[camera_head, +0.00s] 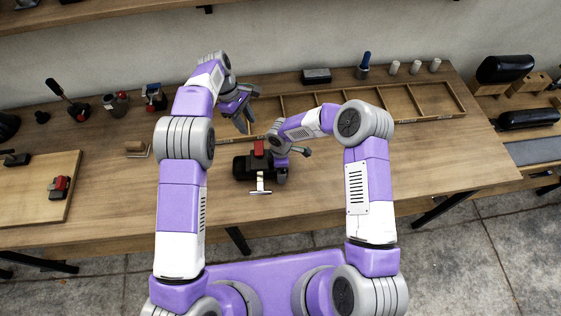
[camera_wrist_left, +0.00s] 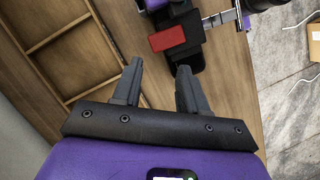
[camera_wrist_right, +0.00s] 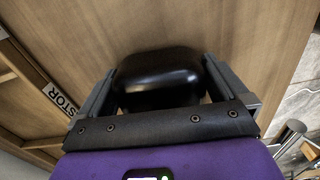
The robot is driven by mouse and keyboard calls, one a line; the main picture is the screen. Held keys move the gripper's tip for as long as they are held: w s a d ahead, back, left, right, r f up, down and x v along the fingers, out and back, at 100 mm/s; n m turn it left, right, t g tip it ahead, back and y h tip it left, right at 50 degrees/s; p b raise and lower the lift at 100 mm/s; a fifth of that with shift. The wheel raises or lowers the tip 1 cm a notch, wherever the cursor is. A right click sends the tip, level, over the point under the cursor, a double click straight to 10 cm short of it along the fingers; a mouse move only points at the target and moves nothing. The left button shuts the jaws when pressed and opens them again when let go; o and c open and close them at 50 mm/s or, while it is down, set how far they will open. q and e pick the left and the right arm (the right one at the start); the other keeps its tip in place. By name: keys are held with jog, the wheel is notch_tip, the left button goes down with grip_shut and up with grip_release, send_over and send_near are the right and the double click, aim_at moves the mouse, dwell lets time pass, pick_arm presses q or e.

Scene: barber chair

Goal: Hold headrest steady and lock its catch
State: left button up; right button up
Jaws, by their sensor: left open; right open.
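The headrest is a black padded block (camera_head: 241,169) lying on the bench, with a red catch (camera_head: 259,147) behind it and a metal T-shaped bar (camera_head: 260,187) toward the front edge. My right gripper (camera_wrist_right: 160,85) is open, its fingers on either side of a rounded black pad (camera_wrist_right: 158,70); contact cannot be told. In the head view its arm partly covers the headrest's right side. My left gripper (camera_head: 241,122) is open and empty, behind and left of the headrest. In the left wrist view, the red catch (camera_wrist_left: 166,38) lies just beyond its fingertips (camera_wrist_left: 158,72).
A divided wooden tray (camera_head: 432,101) runs along the back of the bench. A wooden board (camera_head: 38,190) with a red-and-black clamp (camera_head: 59,187) lies at the left. Several tools stand at the back left. The bench front (camera_head: 330,200) is clear.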

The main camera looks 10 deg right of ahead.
jog(key=shift+c, duration=0.3)
jog(key=c, duration=1.2)
